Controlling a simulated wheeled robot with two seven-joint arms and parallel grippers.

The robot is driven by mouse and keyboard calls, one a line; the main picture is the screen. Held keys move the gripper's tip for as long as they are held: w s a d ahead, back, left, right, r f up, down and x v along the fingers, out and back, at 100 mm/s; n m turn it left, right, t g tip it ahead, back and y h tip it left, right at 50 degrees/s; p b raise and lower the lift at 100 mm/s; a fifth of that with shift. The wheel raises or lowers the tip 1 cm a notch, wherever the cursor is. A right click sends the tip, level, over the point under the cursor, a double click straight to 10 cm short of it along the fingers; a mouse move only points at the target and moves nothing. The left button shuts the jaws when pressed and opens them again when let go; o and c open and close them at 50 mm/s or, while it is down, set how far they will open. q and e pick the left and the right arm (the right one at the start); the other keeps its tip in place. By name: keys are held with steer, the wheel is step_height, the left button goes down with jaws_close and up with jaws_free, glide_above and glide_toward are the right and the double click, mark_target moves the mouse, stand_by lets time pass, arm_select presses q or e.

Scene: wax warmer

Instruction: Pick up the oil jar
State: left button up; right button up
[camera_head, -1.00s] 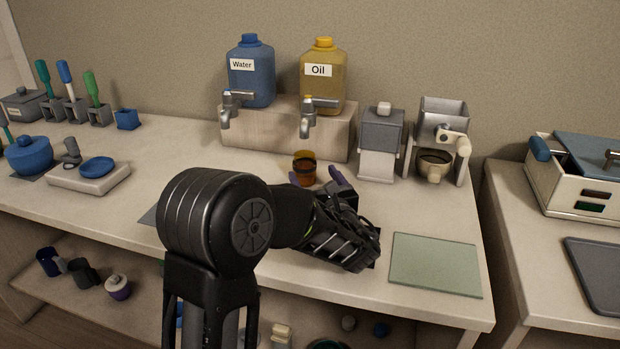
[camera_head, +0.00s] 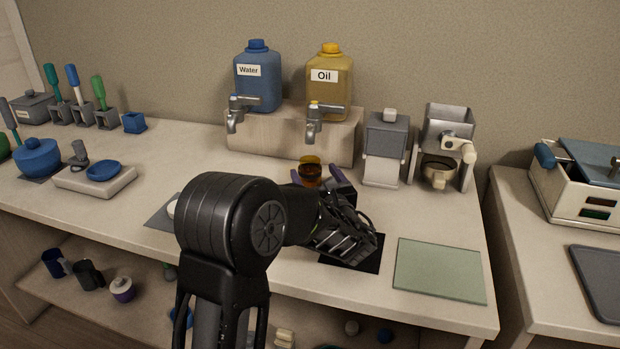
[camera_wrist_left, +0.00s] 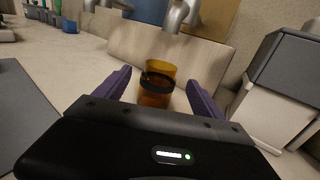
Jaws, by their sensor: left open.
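The oil jar, a small amber see-through jar with a dark band (camera_head: 311,169), stands upright on the counter in front of the dispenser block, near the tap below the Oil container (camera_head: 329,84). My left gripper (camera_head: 315,179) is open, with its purple fingers at the near side of the jar. In the left wrist view the jar (camera_wrist_left: 157,83) appears between the two spread fingers (camera_wrist_left: 158,92), with visible space on both sides. I cannot tell how deep between the fingers it is. The jar's lower part is hidden by the gripper body. My right gripper is not in view.
The dispenser block (camera_head: 250,140) and metal taps (camera_head: 314,125) are close behind the jar. A grey-and-white device (camera_head: 384,150) stands to its right. A black mat (camera_head: 368,252) and green mat (camera_head: 438,270) lie nearer the front edge. The counter left of the jar is fairly clear.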

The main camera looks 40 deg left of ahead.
mark_target(313, 170)
arm_select(q)
steer(key=x, duration=0.4)
steer(key=shift+w+a, duration=0.15)
steer(key=shift+a, duration=0.1)
steer(key=shift+c, duration=0.6)
jaws_close()
stand_by(0.4)
steer(key=shift+r, duration=0.1)
